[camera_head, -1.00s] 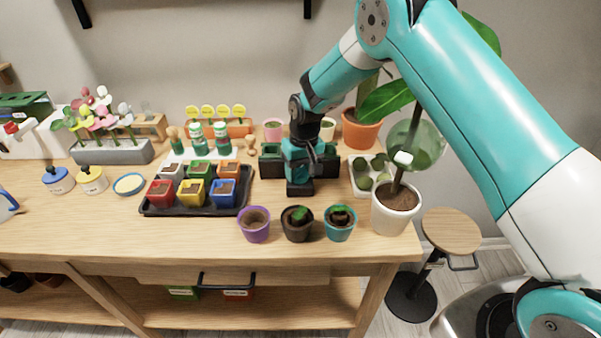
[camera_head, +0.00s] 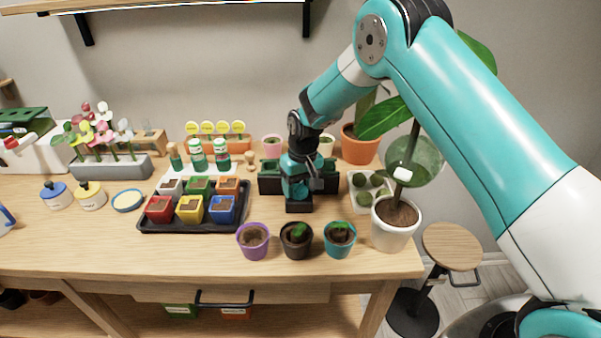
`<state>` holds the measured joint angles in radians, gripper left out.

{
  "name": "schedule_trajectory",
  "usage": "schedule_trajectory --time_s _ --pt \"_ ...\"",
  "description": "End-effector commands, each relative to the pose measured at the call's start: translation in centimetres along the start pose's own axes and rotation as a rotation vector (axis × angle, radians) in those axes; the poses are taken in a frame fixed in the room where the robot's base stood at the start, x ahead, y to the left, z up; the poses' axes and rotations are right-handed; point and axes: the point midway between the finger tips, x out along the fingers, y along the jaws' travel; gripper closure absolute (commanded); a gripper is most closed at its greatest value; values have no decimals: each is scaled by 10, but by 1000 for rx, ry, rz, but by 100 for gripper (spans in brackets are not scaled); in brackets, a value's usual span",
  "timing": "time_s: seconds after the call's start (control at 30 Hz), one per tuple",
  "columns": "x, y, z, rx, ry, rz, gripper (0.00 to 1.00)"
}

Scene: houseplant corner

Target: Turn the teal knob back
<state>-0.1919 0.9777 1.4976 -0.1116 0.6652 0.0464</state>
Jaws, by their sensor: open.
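I cannot make out a teal knob in the head view; it may be hidden behind my arm and wrist. My gripper (camera_head: 299,203) points down over the middle of the wooden bench, in front of a dark green box (camera_head: 269,182). Its fingers are small and dark here, and I see nothing held between them. My teal and white arm reaches in from the right and covers part of that box.
A black tray (camera_head: 153,227) of coloured square pots lies left of my gripper. Purple (camera_head: 253,241), dark (camera_head: 296,240) and teal (camera_head: 339,240) pots stand in front. A white pot (camera_head: 394,228) with a tall plant stands right. A stool (camera_head: 451,246) stands beside the bench.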

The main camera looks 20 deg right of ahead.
Motion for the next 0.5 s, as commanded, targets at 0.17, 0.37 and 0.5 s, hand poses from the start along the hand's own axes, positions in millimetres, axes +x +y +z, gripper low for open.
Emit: schedule_trajectory --time_s 0.17,0.37,0.5 --pt "-24 0 -1 0 6 0 40" --pt "-74 0 -2 0 9 0 40" --pt "-110 0 -1 1 8 0 40"
